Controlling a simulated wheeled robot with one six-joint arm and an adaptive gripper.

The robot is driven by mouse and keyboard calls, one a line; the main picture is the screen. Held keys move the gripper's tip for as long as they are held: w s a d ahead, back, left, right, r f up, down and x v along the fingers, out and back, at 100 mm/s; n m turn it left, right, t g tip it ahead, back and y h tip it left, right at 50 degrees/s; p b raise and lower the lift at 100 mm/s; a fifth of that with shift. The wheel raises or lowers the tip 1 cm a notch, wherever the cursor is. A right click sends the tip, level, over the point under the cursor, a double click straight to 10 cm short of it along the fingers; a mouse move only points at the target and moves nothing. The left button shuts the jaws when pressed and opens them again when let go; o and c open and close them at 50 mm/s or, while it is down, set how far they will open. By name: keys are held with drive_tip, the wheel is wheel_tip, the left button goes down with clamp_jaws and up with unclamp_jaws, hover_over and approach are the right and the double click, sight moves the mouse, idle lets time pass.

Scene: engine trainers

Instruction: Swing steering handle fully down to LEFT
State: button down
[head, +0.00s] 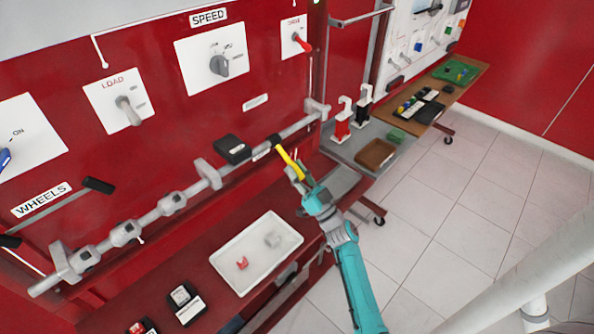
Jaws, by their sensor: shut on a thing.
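The yellow handle (287,158), which I take for the steering handle, runs from a black collar on the grey shaft down and slightly right, towards me. My gripper (296,171) is at its lower end and is shut on it. The fingers hide that end of the handle. The grey shaft (172,204) crosses the red panel from lower left to upper right. A small white label (255,102) above the handle is too small to read.
A black block (232,148) sits by the shaft left of the handle. A white tray (222,260) lies on the red ledge below. The tiled floor (470,190) is open.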

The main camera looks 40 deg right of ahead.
drive_tip(key=shift+f, duration=0.1)
drive_tip(key=c, duration=0.9)
unclamp_jaws()
drive_tip(key=s+f, duration=0.3)
drive_tip(key=s, duration=1.3)
drive_tip(key=shift+d, duration=0.3)
